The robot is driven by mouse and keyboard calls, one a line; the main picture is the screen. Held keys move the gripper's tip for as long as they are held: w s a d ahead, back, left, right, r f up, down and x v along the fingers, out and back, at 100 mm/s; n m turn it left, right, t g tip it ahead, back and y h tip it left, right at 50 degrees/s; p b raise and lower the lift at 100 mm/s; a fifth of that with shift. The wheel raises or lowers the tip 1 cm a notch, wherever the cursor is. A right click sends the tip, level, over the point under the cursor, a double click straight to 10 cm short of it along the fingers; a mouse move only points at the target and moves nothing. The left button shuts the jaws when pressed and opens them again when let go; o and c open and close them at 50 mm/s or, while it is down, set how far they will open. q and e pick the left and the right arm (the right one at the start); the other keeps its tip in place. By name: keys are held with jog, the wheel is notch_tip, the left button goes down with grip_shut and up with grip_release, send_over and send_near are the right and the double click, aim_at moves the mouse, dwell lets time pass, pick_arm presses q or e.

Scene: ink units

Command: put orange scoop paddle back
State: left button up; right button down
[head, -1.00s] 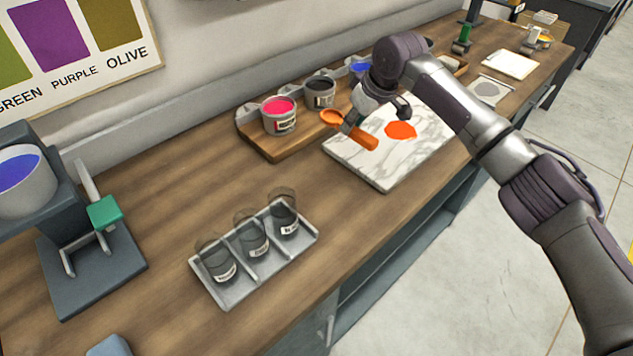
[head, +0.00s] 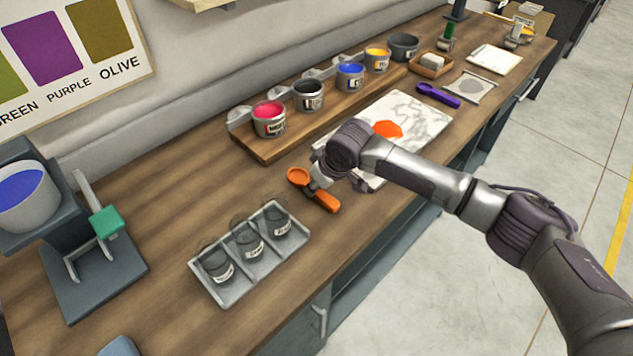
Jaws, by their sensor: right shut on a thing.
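The orange scoop paddle (head: 325,201) has a round bowl at its left end and a straight handle pointing to the lower right. My right gripper (head: 319,184) is shut on it around the middle. The paddle is over the wooden counter, between the marble slab (head: 428,112) and the grey tray of cups (head: 222,294). I cannot tell whether it touches the counter. An orange ink patch (head: 388,129) lies on the slab, partly near my wrist. My left gripper is not in view.
Ink tins, including a pink one (head: 269,119) and a blue one (head: 350,76), stand on a wooden board (head: 262,149) behind. A press-like stand (head: 95,262) is at left. Bare counter (head: 180,190) lies left of the paddle.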

jog(key=c, duration=1)
grip_release()
jog(key=shift+r, duration=0.1)
jog(key=b+v, duration=0.1)
jog(key=v, duration=1.1)
